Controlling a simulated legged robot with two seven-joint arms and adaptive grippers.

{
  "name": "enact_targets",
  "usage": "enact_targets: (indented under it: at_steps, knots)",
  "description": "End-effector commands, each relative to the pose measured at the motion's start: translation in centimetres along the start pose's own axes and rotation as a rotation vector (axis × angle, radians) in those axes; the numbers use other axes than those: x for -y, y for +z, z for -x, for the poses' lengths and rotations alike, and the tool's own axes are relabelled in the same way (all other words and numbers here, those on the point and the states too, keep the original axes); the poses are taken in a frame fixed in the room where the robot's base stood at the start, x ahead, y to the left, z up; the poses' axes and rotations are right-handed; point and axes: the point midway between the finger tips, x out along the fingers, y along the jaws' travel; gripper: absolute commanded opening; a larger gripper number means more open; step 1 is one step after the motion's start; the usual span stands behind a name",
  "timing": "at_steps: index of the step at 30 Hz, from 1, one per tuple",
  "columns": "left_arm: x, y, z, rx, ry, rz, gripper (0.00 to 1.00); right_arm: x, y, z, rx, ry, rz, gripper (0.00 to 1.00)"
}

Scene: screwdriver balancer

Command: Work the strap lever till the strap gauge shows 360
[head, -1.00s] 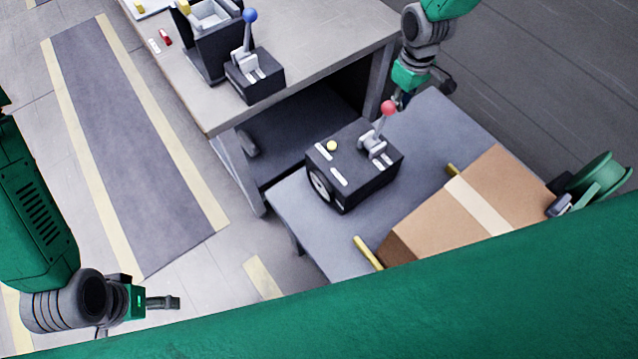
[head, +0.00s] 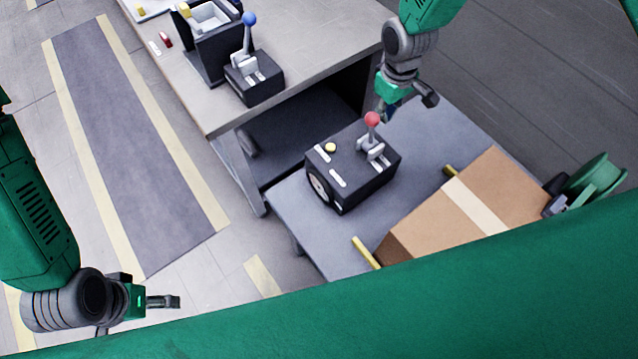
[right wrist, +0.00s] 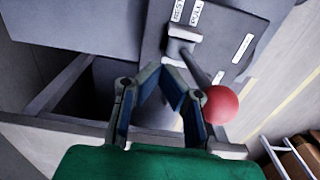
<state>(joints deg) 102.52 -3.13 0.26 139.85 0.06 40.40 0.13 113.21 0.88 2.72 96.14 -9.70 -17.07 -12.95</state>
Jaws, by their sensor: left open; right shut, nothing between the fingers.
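The black control box (head: 350,185) stands on the low grey table, with a round dial gauge (head: 318,186) on its left side face; its reading is too small to tell. Its lever has a red knob (head: 372,118) and a grey shaft, which stands near upright. My right gripper (head: 386,111) is shut and empty, just beside the red knob. In the right wrist view the knob (right wrist: 220,104) sits against or very close to the outside of the right-hand finger; contact is unclear. My left gripper (head: 178,302) is open and empty at the lower left, far from the box.
A cardboard box (head: 470,205) with a pale strip lies on the low table (head: 300,215), near a green reel (head: 597,178). A second black box (head: 255,80) with a blue-knobbed lever (head: 249,19) stands on the workbench (head: 310,50). Floor at left is clear.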

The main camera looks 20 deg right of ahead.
Motion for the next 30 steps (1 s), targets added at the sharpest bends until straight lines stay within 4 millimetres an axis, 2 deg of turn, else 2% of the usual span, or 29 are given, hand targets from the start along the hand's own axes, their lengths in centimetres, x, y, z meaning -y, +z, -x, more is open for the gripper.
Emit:
enact_targets:
  at_steps: [17,22,30]
  knots:
    - [0.0,-0.1,1.1,0.0,0.0,0.0,0.74,5.1,0.1,0.0,0.002,0.0,0.001,0.0]
    - [0.0,-0.1,1.0,0.0,0.0,0.0,0.74,4.2,0.0,-0.1,0.001,-0.001,-0.002,0.0]
    - [0.0,0.0,0.7,0.0,0.0,0.0,0.74,0.9,0.1,-0.1,0.0,-0.001,-0.003,0.0]
